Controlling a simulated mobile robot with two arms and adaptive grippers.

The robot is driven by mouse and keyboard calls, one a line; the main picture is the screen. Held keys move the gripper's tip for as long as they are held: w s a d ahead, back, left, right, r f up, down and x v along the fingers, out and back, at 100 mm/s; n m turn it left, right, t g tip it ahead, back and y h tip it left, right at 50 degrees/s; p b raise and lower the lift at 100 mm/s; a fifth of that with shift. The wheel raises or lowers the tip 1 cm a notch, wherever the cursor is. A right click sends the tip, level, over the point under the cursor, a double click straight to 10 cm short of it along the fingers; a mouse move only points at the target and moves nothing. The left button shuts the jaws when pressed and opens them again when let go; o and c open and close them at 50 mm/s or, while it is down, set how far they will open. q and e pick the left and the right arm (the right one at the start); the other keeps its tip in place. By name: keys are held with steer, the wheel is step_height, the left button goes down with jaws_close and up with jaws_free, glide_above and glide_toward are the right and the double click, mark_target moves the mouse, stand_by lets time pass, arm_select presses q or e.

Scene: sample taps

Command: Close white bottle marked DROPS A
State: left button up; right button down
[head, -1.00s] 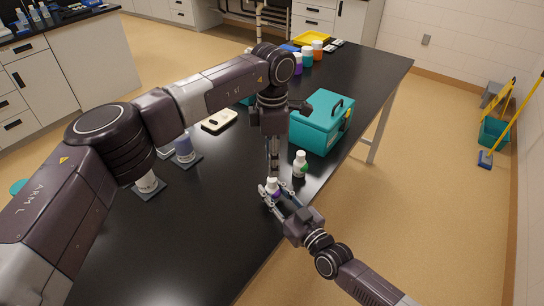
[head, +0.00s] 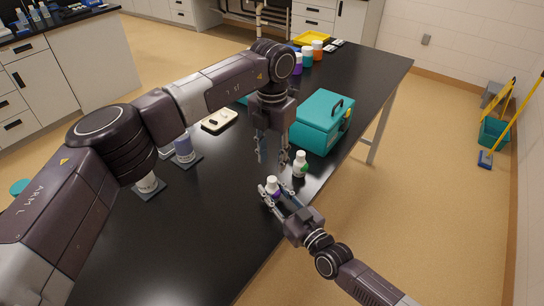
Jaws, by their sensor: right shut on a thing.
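A small white bottle with a purple band (head: 273,188) stands upright near the table's right edge, with a white top. My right gripper (head: 274,195) is shut on its body from the front right. My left gripper (head: 271,164) points down just above and behind this bottle; its fingers are spread and nothing is between them. A second white bottle with a green band (head: 300,164) stands upright behind and to the right, close to the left gripper. The lettering on both bottles is too small to read, so I cannot tell which is DROPS A.
A teal case with a dark handle (head: 322,122) stands behind the bottles. A pale tray (head: 219,121) and a blue-labelled container (head: 183,148) are on the left of the black table (head: 200,235). Coloured jars stand at the far end. The front table area is clear.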

mark_target(272, 179)
arm_select(q)
steer(key=shift+f, duration=3.95)
steer(key=shift+c, duration=0.4)
jaws_close()
steer(key=shift+o, duration=1.2)
jaws_free()
step_height(272, 179, up, 12)
